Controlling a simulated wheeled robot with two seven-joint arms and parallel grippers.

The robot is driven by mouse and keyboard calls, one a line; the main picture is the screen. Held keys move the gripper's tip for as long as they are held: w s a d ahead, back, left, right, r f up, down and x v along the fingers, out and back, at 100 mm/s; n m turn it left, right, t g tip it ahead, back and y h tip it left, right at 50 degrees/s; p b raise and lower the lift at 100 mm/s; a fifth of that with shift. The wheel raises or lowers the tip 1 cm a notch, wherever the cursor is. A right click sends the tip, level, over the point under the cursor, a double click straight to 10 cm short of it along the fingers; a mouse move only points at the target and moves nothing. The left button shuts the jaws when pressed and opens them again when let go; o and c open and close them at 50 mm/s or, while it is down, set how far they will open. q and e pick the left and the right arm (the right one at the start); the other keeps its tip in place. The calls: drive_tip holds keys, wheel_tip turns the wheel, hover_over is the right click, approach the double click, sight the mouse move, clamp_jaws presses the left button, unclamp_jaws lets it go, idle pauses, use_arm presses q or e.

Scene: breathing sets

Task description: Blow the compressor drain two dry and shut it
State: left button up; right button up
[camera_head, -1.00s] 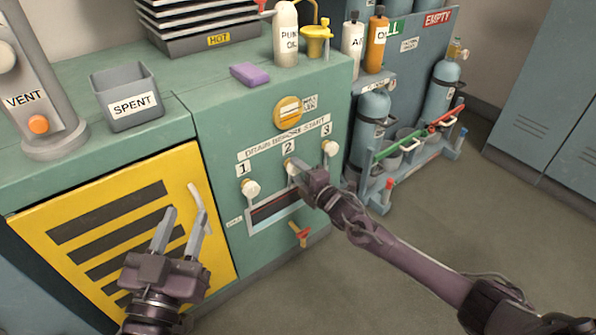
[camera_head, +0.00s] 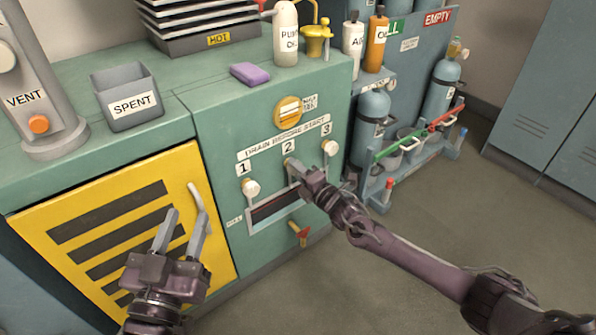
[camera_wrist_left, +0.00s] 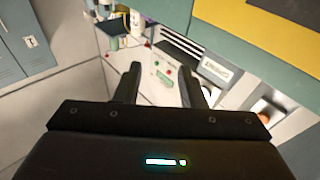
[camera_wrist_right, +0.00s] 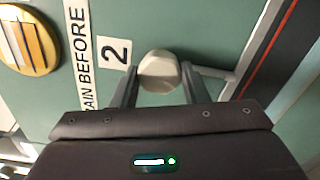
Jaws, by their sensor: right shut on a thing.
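The drain two knob (camera_wrist_right: 160,72), rounded and off-white, is between the two fingers of my right gripper (camera_head: 291,164), which is shut on it. In the head view the fingers largely hide this knob under the "2" label (camera_head: 288,147). The knobs of drain one (camera_head: 250,188) and drain three (camera_head: 329,148) stand on either side on the green panel. A framed dark slot (camera_head: 275,207) lies below them. My left gripper (camera_head: 186,215) is open and empty in front of the yellow slatted door.
The yellow door (camera_head: 120,230) has a pale handle near my left gripper. A grey SPENT bin (camera_head: 128,97) and purple sponge (camera_head: 249,74) are on the counter. Gas cylinders (camera_head: 371,124) stand right.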

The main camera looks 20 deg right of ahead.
drive_tip(key=shift+f, duration=0.15)
drive_tip(key=o, duration=1)
drive_tip(key=shift+c, duration=0.2)
use_arm(q)
drive_tip(key=s+f+g+y+p, duration=0.1)
drive_tip(key=f+g, duration=0.3)
drive_tip(key=f, duration=0.4)
drive_tip(key=s+f+g+y+p, duration=0.1)
drive_tip(key=s+f+g, duration=0.3)
drive_tip(key=f, duration=0.5)
drive_tip(key=shift+s+a+g+y, duration=0.2)
drive_tip(key=shift+s+g+y, duration=0.1)
drive_tip(key=shift+y, duration=0.2)
use_arm(e)
drive_tip(key=v, duration=0.8)
use_arm(q)
drive_tip(key=shift+w, duration=0.1)
use_arm(e)
drive_tip(key=shift+w, duration=0.1)
